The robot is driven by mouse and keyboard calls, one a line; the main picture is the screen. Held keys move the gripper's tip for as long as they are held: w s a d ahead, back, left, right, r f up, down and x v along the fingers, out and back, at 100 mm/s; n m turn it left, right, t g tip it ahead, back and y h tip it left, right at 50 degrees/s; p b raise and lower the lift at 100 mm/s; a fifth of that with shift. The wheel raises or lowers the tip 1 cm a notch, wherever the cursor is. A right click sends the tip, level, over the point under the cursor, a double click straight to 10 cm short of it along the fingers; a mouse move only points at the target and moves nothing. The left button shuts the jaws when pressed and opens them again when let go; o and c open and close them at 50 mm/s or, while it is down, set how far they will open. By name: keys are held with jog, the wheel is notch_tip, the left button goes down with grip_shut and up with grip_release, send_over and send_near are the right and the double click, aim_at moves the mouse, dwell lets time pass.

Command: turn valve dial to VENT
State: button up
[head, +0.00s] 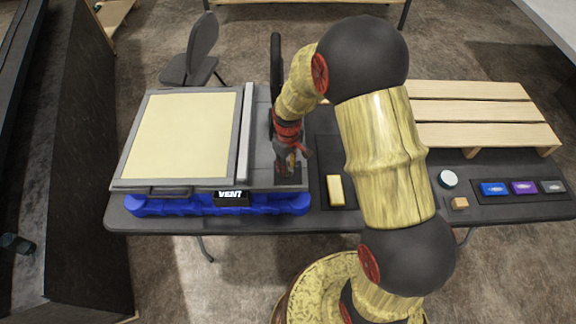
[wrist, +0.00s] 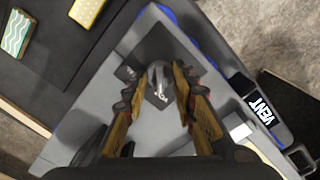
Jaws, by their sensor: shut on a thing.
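In the head view, a grey console (head: 257,150) with a cream panel (head: 180,135) stands on the table. My gripper (head: 289,172) points down at the console's right side, and the arm hides the dial there. In the wrist view, a small grey metal valve dial (wrist: 159,92) stands on a dark square plate.
A yellow block (head: 335,190) lies on a dark mat right of the console. Further right are a white round piece (head: 448,179), a small wooden block (head: 460,203) and a tray with blue, purple and grey pieces. A wooden pallet (head: 480,112) lies behind. Blue trim (head: 165,206) edges the console's front.

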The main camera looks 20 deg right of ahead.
jog(key=o, duration=1.2)
jog(key=shift+c, duration=0.2)
notch_tip(320, 180, up, 12)
jog(key=s+r+m+t+b, duration=0.2)
jog(key=s+r+b, duration=0.3)
jog(key=s, duration=0.6)
jog(key=s+r+m+t+b, duration=0.3)
jog(key=s+b, duration=0.3)
jog(key=s, duration=0.5)
jog(key=shift+r+m+t, duration=0.3)
jog(key=shift+r, duration=0.6)
